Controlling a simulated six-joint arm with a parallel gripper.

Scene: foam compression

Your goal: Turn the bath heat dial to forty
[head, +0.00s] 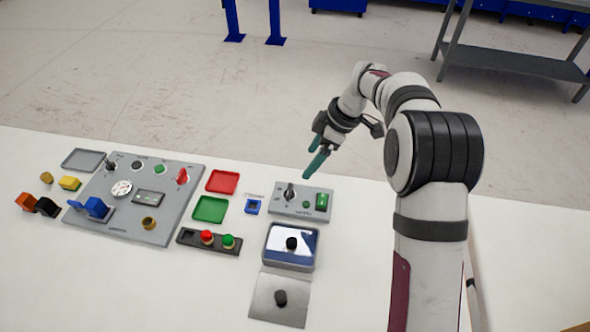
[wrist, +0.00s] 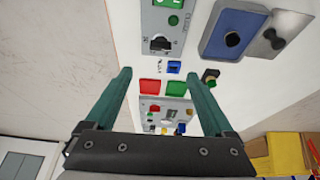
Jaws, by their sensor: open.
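A small grey control box (head: 303,208) stands at the right of the white table. It carries a dial-like knob (head: 290,192) and a green display (head: 322,202); its lettering is too small to read. In the wrist view the knob (wrist: 160,43) is dark with a pale pointer, and the green display (wrist: 167,19) is partly cut off at the top. I cannot tell its setting, or confirm by label that it is the bath heat dial. My gripper (head: 310,162) is open and empty, in the air above and behind the box. Its green fingers (wrist: 159,72) are apart and touch nothing.
A blue-topped tray (head: 304,232) and a metal plate (head: 266,302), each with a black knob, lie in front of the box. Red (head: 222,181) and green (head: 210,209) trays lie left of it. A large grey panel (head: 172,188) with several controls is farther left.

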